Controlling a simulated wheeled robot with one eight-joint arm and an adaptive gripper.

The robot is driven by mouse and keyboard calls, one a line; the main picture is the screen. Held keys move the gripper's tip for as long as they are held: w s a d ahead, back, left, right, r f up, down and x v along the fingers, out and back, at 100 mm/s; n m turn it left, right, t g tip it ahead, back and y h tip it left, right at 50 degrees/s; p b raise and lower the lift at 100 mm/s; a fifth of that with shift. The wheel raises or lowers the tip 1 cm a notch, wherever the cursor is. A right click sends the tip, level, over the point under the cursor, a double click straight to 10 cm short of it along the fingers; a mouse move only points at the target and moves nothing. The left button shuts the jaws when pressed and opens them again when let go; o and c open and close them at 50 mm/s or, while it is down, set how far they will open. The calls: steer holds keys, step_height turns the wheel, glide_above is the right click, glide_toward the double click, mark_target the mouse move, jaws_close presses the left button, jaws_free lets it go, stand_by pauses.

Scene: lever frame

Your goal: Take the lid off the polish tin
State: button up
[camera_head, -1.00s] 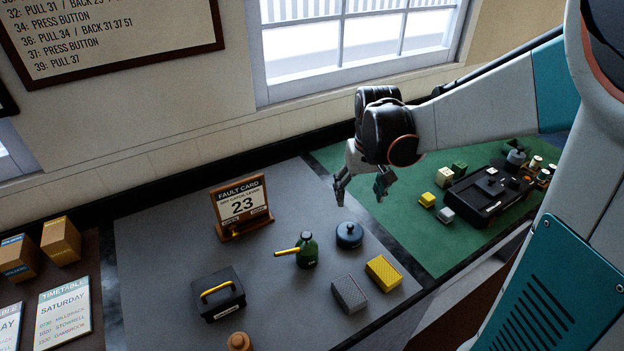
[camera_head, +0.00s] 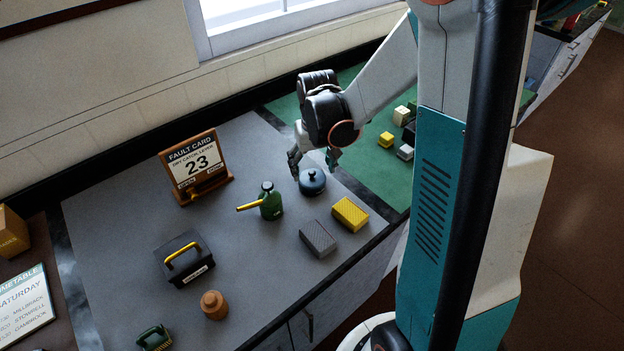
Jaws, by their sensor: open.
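The polish tin (camera_head: 312,184) is a round, dark blue-grey tin with a knob on its lid. It stands on the grey worktop, behind the grey and yellow blocks, and the lid looks seated on it. My gripper (camera_head: 314,165) is open and empty, pointing down just above and behind the tin. Its two fingers sit apart, one to the left and one to the right of the tin's top in the picture. I cannot tell whether either finger touches the lid.
A green oil can (camera_head: 269,203) with a yellow spout stands left of the tin. A yellow block (camera_head: 350,214) and a grey block (camera_head: 318,239) lie in front. A fault card stand (camera_head: 197,168), a black toolbox (camera_head: 185,259) and a brown jar (camera_head: 214,305) stand further left.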

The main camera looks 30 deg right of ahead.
mark_target(312, 175)
steer(key=f, duration=0.2)
steer(key=shift+w+f, duration=0.2)
steer(key=shift+f, duration=0.1)
steer(key=shift+c, duration=0.5)
steer(key=shift+s, duration=0.1)
steer(key=c, duration=1.1)
steer(key=shift+r, duration=0.1)
